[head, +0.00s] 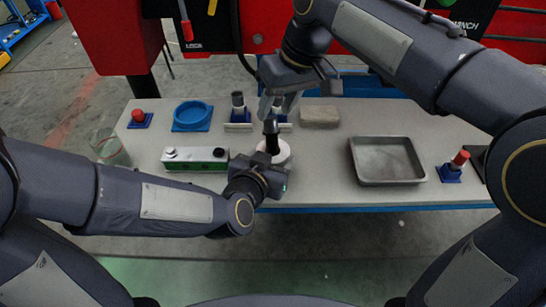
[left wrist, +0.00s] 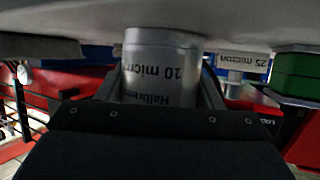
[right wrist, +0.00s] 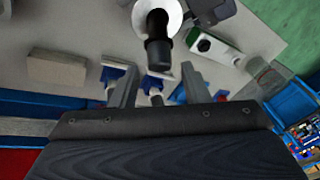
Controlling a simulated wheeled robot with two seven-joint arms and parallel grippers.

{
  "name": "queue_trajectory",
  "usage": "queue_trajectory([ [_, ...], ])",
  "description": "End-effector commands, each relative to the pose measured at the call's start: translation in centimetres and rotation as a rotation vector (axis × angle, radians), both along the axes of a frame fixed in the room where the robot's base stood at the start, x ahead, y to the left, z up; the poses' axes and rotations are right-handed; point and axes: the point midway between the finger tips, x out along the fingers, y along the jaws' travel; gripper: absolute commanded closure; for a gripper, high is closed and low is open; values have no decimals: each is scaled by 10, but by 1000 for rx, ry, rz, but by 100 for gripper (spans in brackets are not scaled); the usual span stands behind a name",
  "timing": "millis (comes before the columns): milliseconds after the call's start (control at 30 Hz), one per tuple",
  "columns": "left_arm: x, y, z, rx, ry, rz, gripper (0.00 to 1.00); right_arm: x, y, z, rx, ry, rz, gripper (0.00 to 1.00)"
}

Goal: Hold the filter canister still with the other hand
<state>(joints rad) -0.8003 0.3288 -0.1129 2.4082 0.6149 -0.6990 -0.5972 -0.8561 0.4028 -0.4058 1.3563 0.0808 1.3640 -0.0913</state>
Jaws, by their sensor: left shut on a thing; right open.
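The filter canister (left wrist: 165,75) is a silver cylinder with "10 micron" lettering; the left wrist view shows it between my left gripper's fingers. In the head view its white round top (head: 284,152) shows near the table's front edge, with a black cylindrical piece (head: 271,134) standing up from it. My left gripper (head: 272,170) is shut on the canister from the front. My right gripper (head: 274,104) is above and behind it, open and empty. In the right wrist view the black piece (right wrist: 158,45) is beyond the fingertips, apart from them. The canister's lower part is hidden in the head view.
A metal tray (head: 412,176) is on the right of the table (head: 325,165). A tan block (head: 319,116), blue stands (head: 239,116) and a blue round dish (head: 193,112) are along the back. A green-and-white box (head: 196,154) is left of my left gripper.

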Motion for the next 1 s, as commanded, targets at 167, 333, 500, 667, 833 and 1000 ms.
queue_trajectory([
  [167,0,0,0,0,0,1,76,2,6,-19,-1,2,-1,58],
  [333,0,0,0,0,0,1,76,3,8,-28,-1,0,-1,58],
  [500,0,0,0,0,0,1,76,3,9,-29,-1,0,-1,58],
  [667,0,0,0,0,0,1,76,3,9,-29,-1,0,-1,60],
  [833,0,0,0,0,0,1,76,3,9,-29,-1,0,-1,82],
  [1000,0,0,0,0,0,1,76,3,9,-29,-1,0,-1,99],
])
